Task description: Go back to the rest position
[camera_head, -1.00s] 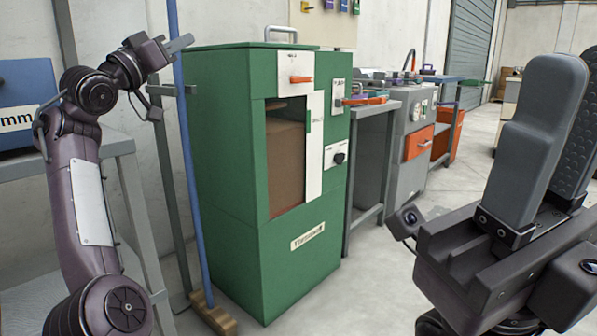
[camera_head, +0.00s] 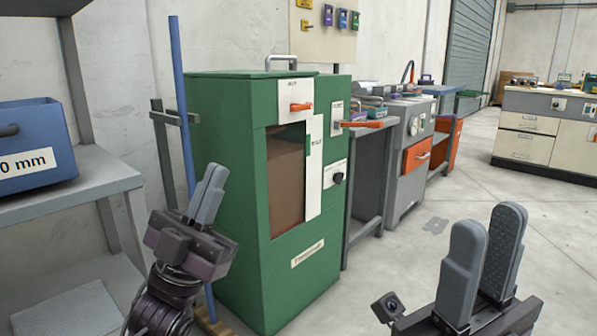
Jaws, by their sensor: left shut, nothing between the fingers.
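My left gripper (camera_head: 208,194) is low at the left, in front of the green machine's left side. Its fingers point up, lie close together and hold nothing. My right gripper (camera_head: 487,238) is at the lower right with its fingers pointing up. A gap shows between its two fingers and nothing is in it. The green cabinet machine (camera_head: 232,140) stands in the middle, with orange handles and a dark brown window. Whether my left gripper touches the machine cannot be told, but it appears in front of it.
A grey shelf (camera_head: 95,183) with a blue bin (camera_head: 35,150) is at the left. A blue pole (camera_head: 180,90) stands beside the machine. A grey bench unit (camera_head: 405,165) and a white drawer counter (camera_head: 530,125) are farther back. The floor at the right is clear.

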